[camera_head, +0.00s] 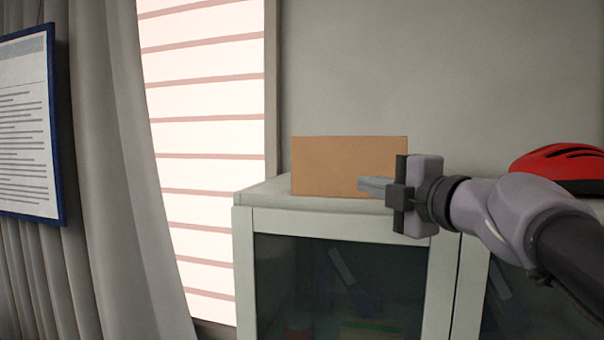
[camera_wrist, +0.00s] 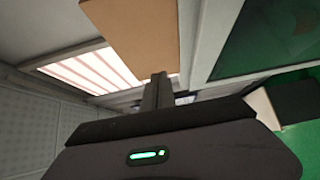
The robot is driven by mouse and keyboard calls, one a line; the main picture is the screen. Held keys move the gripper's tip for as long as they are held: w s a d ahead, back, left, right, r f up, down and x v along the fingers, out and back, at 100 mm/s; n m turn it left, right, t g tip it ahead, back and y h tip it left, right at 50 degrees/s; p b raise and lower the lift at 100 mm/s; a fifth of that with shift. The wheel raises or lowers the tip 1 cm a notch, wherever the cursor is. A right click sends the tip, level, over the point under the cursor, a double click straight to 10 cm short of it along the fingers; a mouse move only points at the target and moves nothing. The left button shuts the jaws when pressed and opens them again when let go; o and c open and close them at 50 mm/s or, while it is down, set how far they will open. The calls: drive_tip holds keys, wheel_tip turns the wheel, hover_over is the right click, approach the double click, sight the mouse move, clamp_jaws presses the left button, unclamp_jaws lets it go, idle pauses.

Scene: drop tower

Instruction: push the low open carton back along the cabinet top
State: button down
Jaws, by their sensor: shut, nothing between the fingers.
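The brown carton (camera_head: 340,165) stands on the cabinet top (camera_head: 270,195), near its left end, with its plain front side towards me. Its inside is not visible from here. My gripper (camera_head: 362,184) is shut and empty, in front of the lower right part of the carton. In the wrist view the carton (camera_wrist: 135,35) fills the upper middle, and the shut fingers (camera_wrist: 158,85) point at its edge. I cannot tell whether the fingertips touch the carton.
A red helmet (camera_head: 560,165) lies on the cabinet top at the right, behind my arm. A bright window with slats (camera_head: 205,120) and a grey curtain (camera_head: 110,150) are at the left. A blue-framed notice (camera_head: 25,125) hangs at the far left. A grey wall (camera_head: 430,70) rises behind the cabinet.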

sight(346, 175)
drive_tip(key=w, duration=0.2)
drive_tip(key=w+p, duration=0.1)
drive_tip(key=w, duration=0.4)
drive_tip(key=shift+w+a+r+p, duration=0.1)
drive_tip(key=shift+a+p, duration=0.2)
drive_tip(key=shift+p, duration=0.05)
drive_tip(key=shift+w+d, duration=0.2)
drive_tip(key=shift+w, duration=0.25)
drive_tip(key=shift+s, duration=0.15)
